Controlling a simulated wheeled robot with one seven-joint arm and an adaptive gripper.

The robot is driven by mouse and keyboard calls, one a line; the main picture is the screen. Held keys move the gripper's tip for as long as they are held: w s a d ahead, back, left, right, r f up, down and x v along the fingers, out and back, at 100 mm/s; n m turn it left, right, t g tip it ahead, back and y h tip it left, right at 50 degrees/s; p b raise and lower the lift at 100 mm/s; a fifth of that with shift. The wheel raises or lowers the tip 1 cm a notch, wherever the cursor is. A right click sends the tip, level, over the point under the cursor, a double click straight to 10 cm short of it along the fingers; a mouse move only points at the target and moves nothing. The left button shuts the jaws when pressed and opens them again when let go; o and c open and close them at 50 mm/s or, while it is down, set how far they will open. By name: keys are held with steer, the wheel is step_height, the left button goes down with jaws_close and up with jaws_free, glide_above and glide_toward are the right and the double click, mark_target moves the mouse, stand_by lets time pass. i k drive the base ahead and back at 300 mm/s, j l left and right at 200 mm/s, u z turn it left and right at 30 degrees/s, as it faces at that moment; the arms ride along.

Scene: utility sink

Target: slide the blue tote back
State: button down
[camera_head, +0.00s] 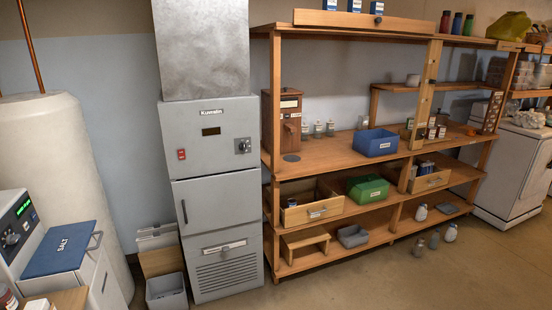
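The blue tote (376,144) is an open box with a small white label on its front. It sits on the middle shelf (335,157) of the wooden shelving unit, close to the shelf's front edge. Bare shelf shows to its left, and small jars stand behind it on the left. My gripper is not in view.
A green bin (368,188) and an open wooden drawer (312,207) are on the shelf below. A wooden upright (424,100) stands right of the tote. A grey cabinet (213,180) adjoins the unit's left side. Several bottles (434,239) stand on the floor in front.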

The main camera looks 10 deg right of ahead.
mark_target(370, 144)
steer(key=i+l+z, duration=0.25)
steer(key=i+z, duration=0.25)
steer(key=i, duration=0.15)
steer(key=i+z, duration=0.45)
steer(key=i, duration=0.25)
steer(key=i+j+z, duration=0.2)
steer(key=i+z, duration=0.3)
steer(key=i, duration=0.2)
steer(key=i+l+u, duration=0.25)
steer(key=i, duration=0.25)
steer(key=i+l+u, duration=0.3)
steer(key=i, duration=0.2)
steer(key=i+l+u, duration=0.25)
steer(key=i, duration=0.2)
steer(key=i+l+u, duration=0.5)
steer(key=l, duration=0.2)
steer(key=i+l+u, duration=0.25)
steer(key=l+u, duration=0.3)
steer(key=l, duration=0.2)
